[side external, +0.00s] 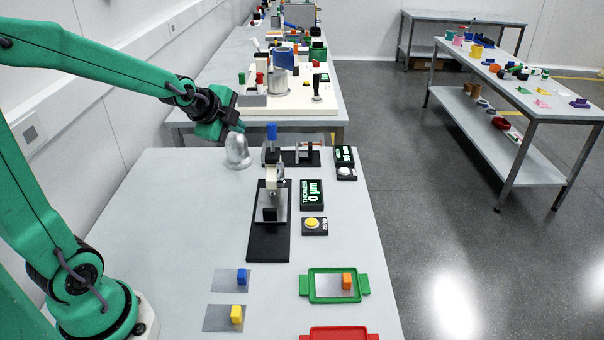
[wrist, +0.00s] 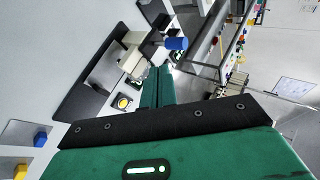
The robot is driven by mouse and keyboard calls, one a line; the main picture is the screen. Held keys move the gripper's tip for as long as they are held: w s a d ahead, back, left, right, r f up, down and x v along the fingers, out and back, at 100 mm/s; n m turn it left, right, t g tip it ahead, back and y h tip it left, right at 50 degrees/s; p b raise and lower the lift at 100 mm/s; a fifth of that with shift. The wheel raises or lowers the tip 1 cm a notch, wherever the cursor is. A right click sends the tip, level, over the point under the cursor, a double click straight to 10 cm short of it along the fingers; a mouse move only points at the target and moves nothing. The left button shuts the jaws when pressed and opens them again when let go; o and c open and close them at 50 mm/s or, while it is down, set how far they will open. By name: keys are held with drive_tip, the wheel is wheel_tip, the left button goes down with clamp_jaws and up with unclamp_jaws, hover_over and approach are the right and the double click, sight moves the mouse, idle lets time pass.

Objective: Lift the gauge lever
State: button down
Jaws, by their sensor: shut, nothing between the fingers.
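The thickness gauge stands upright on a black base plate (side external: 268,243) in the middle of the near table. Its lever has a blue knob (side external: 271,131) at the top of the gauge; the knob also shows in the wrist view (wrist: 177,43). My gripper (side external: 238,126) is left of the blue knob at about its height, apart from it and empty. In the wrist view my green fingers (wrist: 158,88) are together, just below the knob in the picture. The gauge display (side external: 311,194) reads 0 µm.
A silver domed object (side external: 238,152) is close below my gripper. A second gauge with a display (side external: 344,155) stands behind. A yellow button (side external: 313,223) is right of the gauge. Blue (side external: 242,277) and yellow (side external: 237,314) blocks and a green tray (side external: 314,298) are in front.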

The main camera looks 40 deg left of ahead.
sight(268, 134)
drive_tip(key=shift+w+r+x, duration=0.25)
drive_tip(key=shift+r+x, duration=0.05)
drive_tip(key=shift+x, duration=1.35)
drive_tip(key=shift+w+r+x, duration=0.25)
drive_tip(key=shift+w+x, duration=0.05)
drive_tip(key=shift+x, duration=1.35)
drive_tip(key=shift+w+r+x, duration=0.25)
drive_tip(key=shift+r+x, duration=0.05)
drive_tip(key=shift+x, duration=1.35)
drive_tip(key=shift+w, duration=0.1)
drive_tip(key=shift+w+a+r+n+g, duration=0.15)
drive_tip(key=shift+w+a+g, duration=0.2)
drive_tip(key=shift+w+a, duration=0.35)
drive_tip(key=shift+w+a+n+g, duration=0.15)
drive_tip(key=shift+w+a+g, duration=0.2)
drive_tip(key=shift+w+a, duration=0.35)
drive_tip(key=shift+s, duration=0.1)
